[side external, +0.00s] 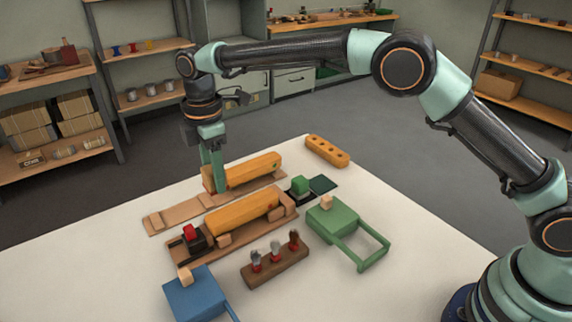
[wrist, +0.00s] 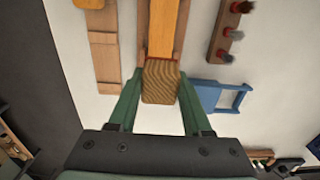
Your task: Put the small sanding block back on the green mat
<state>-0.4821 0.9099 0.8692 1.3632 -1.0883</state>
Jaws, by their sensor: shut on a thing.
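My gripper (side external: 213,186) points down, its fingertips overlapping the left end of the far orange bar (side external: 252,171) in the side view. In the wrist view my gripper (wrist: 161,90) is shut on a wooden block (wrist: 160,84) with visible grain. In the side view this block is hard to separate from the bar behind. I cannot tell from its look whether it is the sanding block.
A near orange bar (side external: 243,218) lies in a wooden jig, with a red-topped black piece (side external: 192,235) at its left end. A brush rack (side external: 275,266), a green looped fixture (side external: 338,222) and a blue one (side external: 197,297) stand in front. A drilled bar (side external: 327,150) lies behind.

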